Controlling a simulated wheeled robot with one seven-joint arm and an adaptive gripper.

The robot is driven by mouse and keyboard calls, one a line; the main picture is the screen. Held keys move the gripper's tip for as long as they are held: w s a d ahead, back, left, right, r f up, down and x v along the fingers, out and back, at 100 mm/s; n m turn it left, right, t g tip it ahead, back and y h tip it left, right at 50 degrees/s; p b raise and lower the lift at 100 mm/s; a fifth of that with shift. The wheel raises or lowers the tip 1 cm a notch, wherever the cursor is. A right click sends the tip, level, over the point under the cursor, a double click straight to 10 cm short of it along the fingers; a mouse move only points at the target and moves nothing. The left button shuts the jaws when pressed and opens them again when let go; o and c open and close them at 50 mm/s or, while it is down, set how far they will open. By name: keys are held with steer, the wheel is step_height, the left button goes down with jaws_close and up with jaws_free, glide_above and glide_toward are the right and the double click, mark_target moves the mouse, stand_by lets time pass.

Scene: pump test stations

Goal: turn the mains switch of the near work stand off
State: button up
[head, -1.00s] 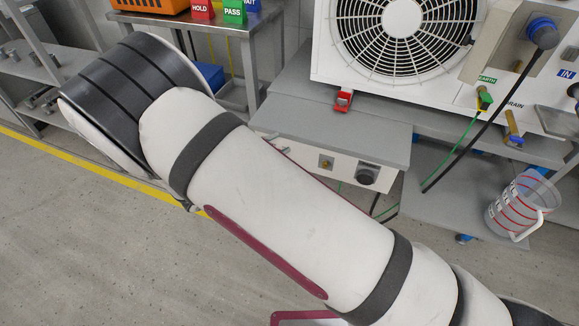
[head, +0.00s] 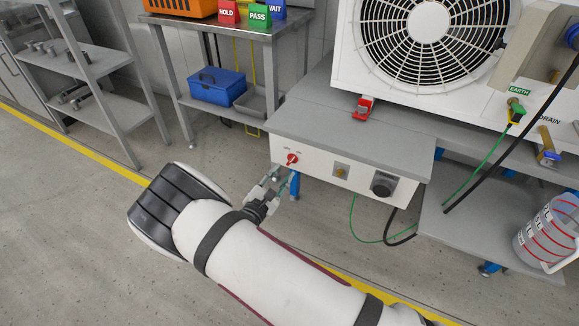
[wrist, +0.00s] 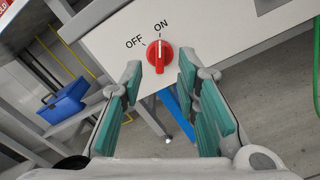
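The mains switch is a red rotary knob (wrist: 160,54) on the white front panel of the near work stand (head: 318,172). In the wrist view its white pointer line stands upright, towards the ON label, with OFF to the left. The knob also shows small in the head view (head: 292,159). My gripper (wrist: 157,82) is open, with its green-padded fingers apart on either side below the knob. Nothing is between the fingers, and they appear short of the knob. In the head view my gripper (head: 276,181) is just below and left of the switch.
A large white fan unit (head: 350,55) stands on the stand, with a red clamp-like part (head: 362,108) at its foot. A green cable and a black cable hang at the right. A shelf with a blue toolbox (head: 217,86) is behind. A measuring jug (head: 548,232) stands at right.

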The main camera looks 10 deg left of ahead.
mark_target(291, 162)
steer(key=shift+b+x, duration=0.65)
steer(key=shift+x, duration=2.3)
jaws_close()
